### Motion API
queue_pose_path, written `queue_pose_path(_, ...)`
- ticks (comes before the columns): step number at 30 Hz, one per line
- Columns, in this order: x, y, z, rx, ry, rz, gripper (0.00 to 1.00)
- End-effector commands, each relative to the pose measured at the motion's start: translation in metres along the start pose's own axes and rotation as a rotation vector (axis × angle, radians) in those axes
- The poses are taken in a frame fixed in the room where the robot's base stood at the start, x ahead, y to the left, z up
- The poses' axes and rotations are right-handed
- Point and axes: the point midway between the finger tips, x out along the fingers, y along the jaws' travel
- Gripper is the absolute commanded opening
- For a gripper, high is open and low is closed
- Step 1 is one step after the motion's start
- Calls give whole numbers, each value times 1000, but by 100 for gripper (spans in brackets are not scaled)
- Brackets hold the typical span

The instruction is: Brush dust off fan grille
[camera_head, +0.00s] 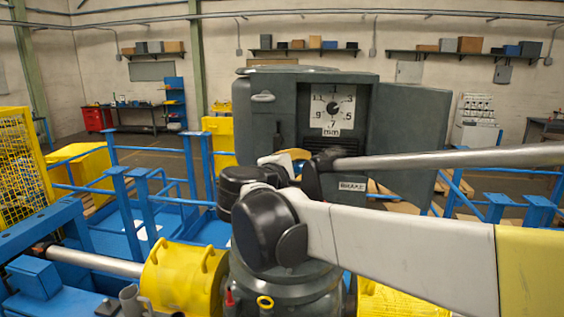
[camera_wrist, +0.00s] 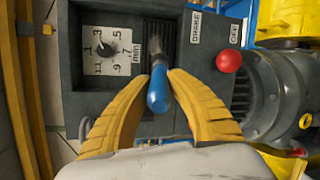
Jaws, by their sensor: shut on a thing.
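In the wrist view, my gripper (camera_wrist: 160,78) has its two yellow fingers shut on the blue handle of a brush (camera_wrist: 158,94). The brush's dark head points up the picture and overlaps the dark slatted grille (camera_wrist: 171,34). I cannot tell whether the bristles touch the slats, and dust is too small to make out. The grille is set in a grey cabinet (camera_wrist: 118,129), beside a white dial. In the head view, my gripper (camera_head: 292,156) is in front of the open cabinet (camera_head: 268,130), mostly hidden by my arm, and the brush cannot be made out.
The dial (camera_wrist: 107,50) sits left of the grille in the wrist view; a red knob (camera_wrist: 228,61) and a finned grey motor (camera_wrist: 262,98) are at right. The cabinet's open door (camera_head: 412,135) stands right in the head view. Blue railings (camera_head: 118,205) and yellow guards (camera_head: 182,285) surround the area.

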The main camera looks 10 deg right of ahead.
Motion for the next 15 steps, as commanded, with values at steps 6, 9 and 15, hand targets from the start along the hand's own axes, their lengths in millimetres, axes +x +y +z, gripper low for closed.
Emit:
queue_pose_path(6,-16,-4,4,0,0,0,0)
queue_pose_path(9,-17,-4,4,0,0,0,0)
queue_pose_path(15,-17,-4,4,0,0,0,0)
